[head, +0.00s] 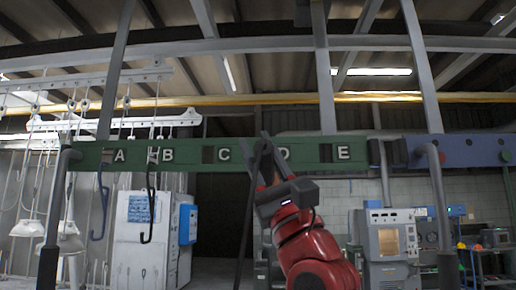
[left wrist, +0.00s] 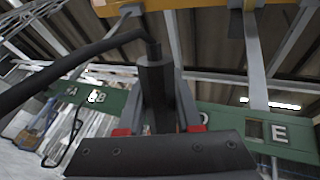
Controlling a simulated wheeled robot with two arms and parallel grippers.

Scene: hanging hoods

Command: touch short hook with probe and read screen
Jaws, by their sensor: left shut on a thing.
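My left gripper (head: 264,150) is raised in front of the green beam near the letters C and D. In the left wrist view it is shut on a black cylindrical probe (left wrist: 156,88). A dark bent rod or cable runs from the probe's top to the left. A black hook (head: 147,205) hangs below B and a blue hook (head: 100,205) hangs below A. Both are left of my gripper and apart from the probe. I cannot tell which is called short. No readable screen shows. My right gripper is out of view.
White racks with lamps (head: 28,228) hang at the left. A white cabinet (head: 140,230) stands behind the hooks. A grey machine (head: 388,242) stands at the right, below a blue beam section (head: 455,150).

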